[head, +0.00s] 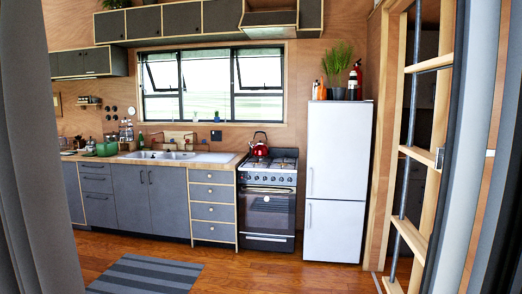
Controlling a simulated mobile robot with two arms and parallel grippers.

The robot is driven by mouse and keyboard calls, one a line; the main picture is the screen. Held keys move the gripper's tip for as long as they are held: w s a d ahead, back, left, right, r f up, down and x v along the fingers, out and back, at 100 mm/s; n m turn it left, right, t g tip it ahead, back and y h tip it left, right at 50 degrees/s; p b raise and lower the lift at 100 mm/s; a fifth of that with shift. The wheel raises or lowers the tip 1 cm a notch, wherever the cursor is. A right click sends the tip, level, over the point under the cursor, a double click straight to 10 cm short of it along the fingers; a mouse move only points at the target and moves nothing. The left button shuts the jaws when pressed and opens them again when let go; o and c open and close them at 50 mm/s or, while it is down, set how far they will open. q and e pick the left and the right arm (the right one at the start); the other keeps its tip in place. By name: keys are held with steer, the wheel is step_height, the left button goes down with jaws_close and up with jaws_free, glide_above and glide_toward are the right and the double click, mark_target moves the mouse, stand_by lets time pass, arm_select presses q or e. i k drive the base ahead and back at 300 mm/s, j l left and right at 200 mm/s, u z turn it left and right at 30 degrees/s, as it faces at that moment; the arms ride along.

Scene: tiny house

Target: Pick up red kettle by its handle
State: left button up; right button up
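The red kettle (259,149) sits on the back left part of the stove top (284,160) in the head view. Its dark handle (260,133) arches upright above the lid. The kettle stands across the room, well away from me. Neither of my grippers shows in the head view, and nothing is seen touching the kettle.
A white fridge (336,180) stands right of the stove, and a counter with a sink (178,156) is to its left. A wooden ladder (418,160) is at right. A grey curtain (38,150) frames the left edge. A striped rug (146,274) lies on open wooden floor.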

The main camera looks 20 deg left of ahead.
mark_target(259, 151)
steer(key=i+j+u, duration=0.25)
steer(key=i, duration=0.15)
steer(key=i+u, duration=0.2)
steer(key=i, duration=0.2)
steer(key=i+u, duration=0.25)
steer(key=i, duration=1.85)
